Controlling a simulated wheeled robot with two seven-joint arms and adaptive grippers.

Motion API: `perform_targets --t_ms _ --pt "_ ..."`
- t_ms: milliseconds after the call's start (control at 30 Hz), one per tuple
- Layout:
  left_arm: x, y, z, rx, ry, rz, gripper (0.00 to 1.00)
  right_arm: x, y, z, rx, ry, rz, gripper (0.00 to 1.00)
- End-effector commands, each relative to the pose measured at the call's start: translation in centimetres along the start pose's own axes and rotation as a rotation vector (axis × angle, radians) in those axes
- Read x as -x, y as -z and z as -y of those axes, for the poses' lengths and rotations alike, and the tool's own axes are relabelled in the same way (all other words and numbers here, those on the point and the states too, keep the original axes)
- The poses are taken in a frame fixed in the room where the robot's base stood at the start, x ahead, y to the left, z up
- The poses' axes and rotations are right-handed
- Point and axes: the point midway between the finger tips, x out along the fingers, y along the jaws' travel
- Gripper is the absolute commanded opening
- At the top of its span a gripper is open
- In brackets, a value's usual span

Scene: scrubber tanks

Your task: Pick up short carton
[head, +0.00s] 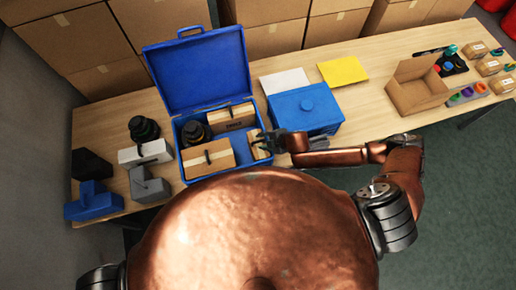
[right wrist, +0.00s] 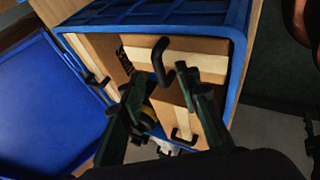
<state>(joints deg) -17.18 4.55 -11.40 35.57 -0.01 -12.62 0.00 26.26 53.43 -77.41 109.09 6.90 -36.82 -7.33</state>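The short carton (head: 260,152) is a small tan box with a pale tape stripe and a black handle. It stands at the right end of the open blue case (head: 185,178), and my right gripper partly hides it in the head view. In the right wrist view the short carton (right wrist: 207,65) lies just beyond the fingertips, its handle near the gap between them. My right gripper (head: 272,140) is open over the case's right side; its two fingers show apart in the right wrist view (right wrist: 163,88).
The case also holds a front carton (head: 207,160), a back carton (head: 230,119) and a black knobbed item (head: 195,132). Its raised lid (head: 200,70) stands behind. A closed blue box (head: 306,108) is close on the right. Bare tabletop (head: 370,105) lies farther right.

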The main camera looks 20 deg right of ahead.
Motion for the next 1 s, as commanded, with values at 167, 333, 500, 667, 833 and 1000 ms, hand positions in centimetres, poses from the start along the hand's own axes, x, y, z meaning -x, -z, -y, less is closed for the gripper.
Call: perform_targets --t_ms 167,333,500,667,833,1000 --pt "0.08 0.02 0.05 0.0 0.0 0.0 0.4 -1.46 0.04 0.09 0.0 0.001 0.0 0.3" --pt "0.07 0.02 0.08 -0.001 0.001 0.0 0.4 -1.51 0.04 0.12 0.0 0.001 -0.001 0.3" --pt "0.07 0.01 0.07 -0.001 0.001 0.0 0.4 -1.49 0.03 0.12 0.0 0.001 0.0 0.21" --pt "0.07 0.01 0.06 -0.001 0.0 0.0 0.4 -1.48 0.02 0.12 0.0 0.001 0.0 0.1" --pt "0.06 0.0 0.05 -0.001 0.0 0.0 0.4 -1.47 0.02 0.12 0.0 0.001 0.0 0.0" --pt "0.06 -0.01 0.04 -0.002 0.0 0.0 0.4 -1.47 0.01 0.13 0.0 0.001 0.0 0.0"
